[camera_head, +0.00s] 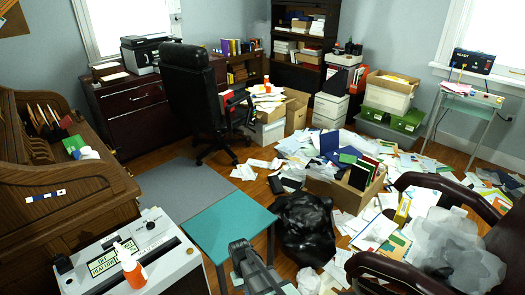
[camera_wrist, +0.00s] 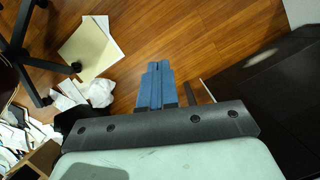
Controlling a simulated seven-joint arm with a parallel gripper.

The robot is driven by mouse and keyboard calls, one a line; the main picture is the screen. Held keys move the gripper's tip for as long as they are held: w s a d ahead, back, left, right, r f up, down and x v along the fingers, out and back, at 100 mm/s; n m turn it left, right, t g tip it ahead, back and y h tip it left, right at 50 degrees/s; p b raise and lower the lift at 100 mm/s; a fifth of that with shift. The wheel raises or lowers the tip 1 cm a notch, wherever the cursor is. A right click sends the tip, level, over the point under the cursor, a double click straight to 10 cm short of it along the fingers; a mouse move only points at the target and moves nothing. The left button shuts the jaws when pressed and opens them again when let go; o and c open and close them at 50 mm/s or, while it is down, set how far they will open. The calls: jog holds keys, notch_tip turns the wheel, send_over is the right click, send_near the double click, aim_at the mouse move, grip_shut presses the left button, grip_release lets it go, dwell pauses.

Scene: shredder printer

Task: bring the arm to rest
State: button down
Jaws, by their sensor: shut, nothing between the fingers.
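My gripper (camera_wrist: 157,86) shows in the wrist view, with its two blue fingers closed together and nothing between them. The fingers are over the bare wooden floor (camera_wrist: 205,55) and touch nothing that I can see. In the head view, a grey part of my arm rises from the bottom edge, in front of the teal table; the fingertips cannot be made out there.
A teal table (camera_head: 228,222), a black bag (camera_head: 304,228) and a white machine (camera_head: 130,255) with an orange bottle (camera_head: 131,270) on it stand nearby. Papers (camera_head: 300,150) litter the floor at right. A black office chair (camera_head: 190,85) stands beyond the grey mat (camera_head: 180,187).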

jog(key=s+d+f+m+g, duration=0.1)
jog(key=s+d+f, duration=0.3)
jog(key=s+d, duration=0.3)
jog(key=s+d+f+m+g+y, duration=0.1)
jog(key=s+d+f, duration=0.3)
jog(key=s+d, duration=0.3)
jog(key=s+d+f+m+g, duration=0.1)
jog(key=s+d+f, duration=0.3)
jog(key=s+d, duration=0.4)
jog(key=s+m, duration=0.1)
jog(key=s, duration=0.3)
jog(key=shift+s+f+g+y, duration=0.3)
jog(key=shift+s+f, duration=0.05)
jog(key=shift+s, duration=0.05)
jog(key=c, duration=1.8)
grip_release()
